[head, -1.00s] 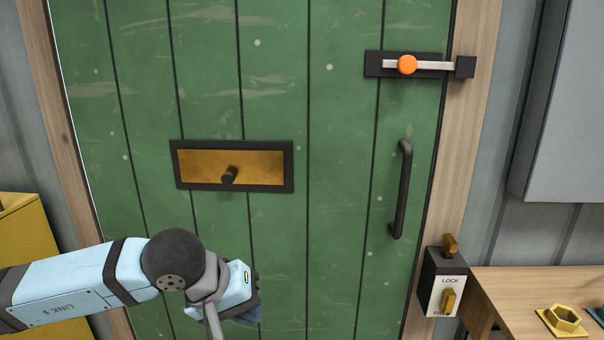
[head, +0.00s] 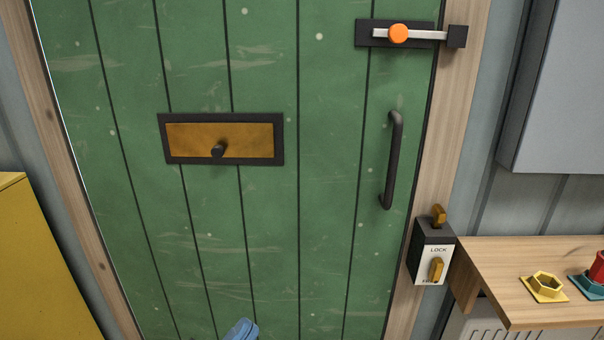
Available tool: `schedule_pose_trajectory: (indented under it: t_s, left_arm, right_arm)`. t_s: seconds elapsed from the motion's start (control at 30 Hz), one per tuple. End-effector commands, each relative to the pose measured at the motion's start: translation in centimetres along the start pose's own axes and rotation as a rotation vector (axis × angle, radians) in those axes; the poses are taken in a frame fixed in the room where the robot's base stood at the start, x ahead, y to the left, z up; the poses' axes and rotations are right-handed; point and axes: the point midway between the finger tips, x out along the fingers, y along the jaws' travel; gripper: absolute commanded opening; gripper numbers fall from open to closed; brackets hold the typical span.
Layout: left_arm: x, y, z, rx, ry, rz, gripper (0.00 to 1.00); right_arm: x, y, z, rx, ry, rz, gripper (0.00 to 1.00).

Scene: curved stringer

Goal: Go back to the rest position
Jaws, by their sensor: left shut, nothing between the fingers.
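Only a small light-blue tip of my left gripper (head: 241,331) shows, at the bottom edge of the head view, in front of the lower part of the green door (head: 270,230). It is shut and holds nothing. The rest of the left arm is out of the picture. My right gripper is not in view.
The door has a brass flap (head: 230,141), a dark handle (head: 392,160) and a bolt with an orange knob (head: 398,33). A lock box (head: 433,255) is by the right frame. A wooden bench (head: 500,262) stands right, a yellow cabinet (head: 35,265) left.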

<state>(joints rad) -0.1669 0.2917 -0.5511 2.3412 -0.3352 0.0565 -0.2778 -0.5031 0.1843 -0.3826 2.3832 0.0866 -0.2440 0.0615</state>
Motion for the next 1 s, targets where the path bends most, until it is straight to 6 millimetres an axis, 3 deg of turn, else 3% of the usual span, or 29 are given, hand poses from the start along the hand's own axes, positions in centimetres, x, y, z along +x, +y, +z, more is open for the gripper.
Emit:
schedule_pose_trajectory:
  t_s: [0.2, 0.4, 0.43, 0.5, 1.0]
  left_arm:
    - [-5.7, 1.8, 4.7, -0.53, -0.341, -0.047, 0.0]
    - [-10.8, 3.9, 7.0, -0.914, -0.577, -0.115, 0.0]
    - [-9.8, 2.9, 6.2, -0.892, -0.576, -0.109, 0.0]
    - [-9.4, 2.4, 6.0, -0.878, -0.6, -0.103, 0.0]
    - [-8.8, -2.0, 4.0, -0.808, -0.869, -0.067, 0.0]
  right_arm:
    - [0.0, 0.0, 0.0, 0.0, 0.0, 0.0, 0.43]
    - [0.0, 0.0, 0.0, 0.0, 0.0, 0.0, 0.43]
    - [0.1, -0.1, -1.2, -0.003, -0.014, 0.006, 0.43]
    - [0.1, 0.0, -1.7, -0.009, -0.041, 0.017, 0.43]
    - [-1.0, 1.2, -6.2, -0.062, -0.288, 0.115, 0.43]
